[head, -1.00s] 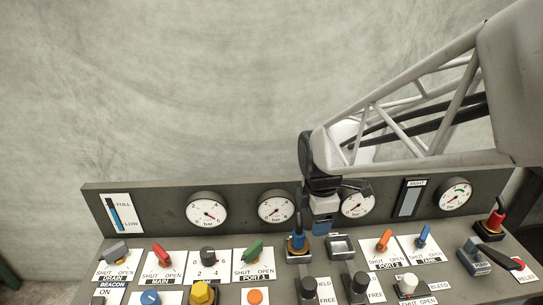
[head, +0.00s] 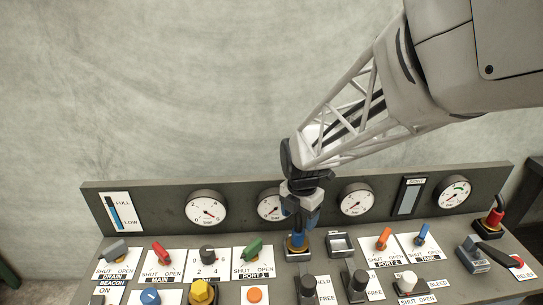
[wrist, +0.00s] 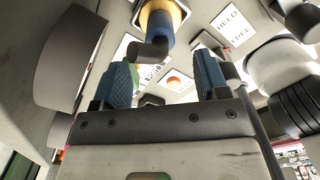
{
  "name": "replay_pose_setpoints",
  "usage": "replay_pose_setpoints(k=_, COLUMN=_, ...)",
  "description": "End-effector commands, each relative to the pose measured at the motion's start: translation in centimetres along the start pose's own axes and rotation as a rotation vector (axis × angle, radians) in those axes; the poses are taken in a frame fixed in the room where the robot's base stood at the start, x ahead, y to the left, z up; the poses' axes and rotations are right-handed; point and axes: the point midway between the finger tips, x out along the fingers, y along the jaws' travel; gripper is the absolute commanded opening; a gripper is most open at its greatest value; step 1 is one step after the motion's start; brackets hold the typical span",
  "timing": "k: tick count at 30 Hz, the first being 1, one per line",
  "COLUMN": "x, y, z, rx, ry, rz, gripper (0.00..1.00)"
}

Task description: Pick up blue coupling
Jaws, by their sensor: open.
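The blue coupling (head: 297,241) stands in a square socket with a yellow ring on the panel's sloping top. In the wrist view the blue coupling (wrist: 160,28) shows at the top centre, with a dark grey bent end toward me. My gripper (head: 302,214) is just above the coupling in the head view and partly covers it. In the wrist view my gripper (wrist: 162,80) is open. Its two blue ribbed finger pads stand apart with nothing between them, and the coupling's grey end lies just beyond them. Whether a finger touches the coupling is hard to tell.
Dark upright knobs (head: 307,287) stand in front, and a green handle (head: 252,249) is to the left. Gauges (head: 356,199) line the upright back board. A red coupling (head: 494,218) is at the far right.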

Motion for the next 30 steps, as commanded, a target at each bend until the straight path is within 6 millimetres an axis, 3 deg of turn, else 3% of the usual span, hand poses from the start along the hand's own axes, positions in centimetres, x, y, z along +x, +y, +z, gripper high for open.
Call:
replay_pose_setpoints(k=10, x=2.2, y=0.0, z=0.0, rx=0.001, ry=0.001, rz=-0.001, gripper=0.68)
replay_pose_setpoints(k=23, x=2.7, y=0.0, z=0.0, rx=0.001, ry=0.000, rz=0.000, gripper=0.68)
replay_pose_setpoints(k=30, x=4.4, y=0.0, z=0.0, rx=0.001, ry=0.001, rz=-0.002, gripper=0.68)
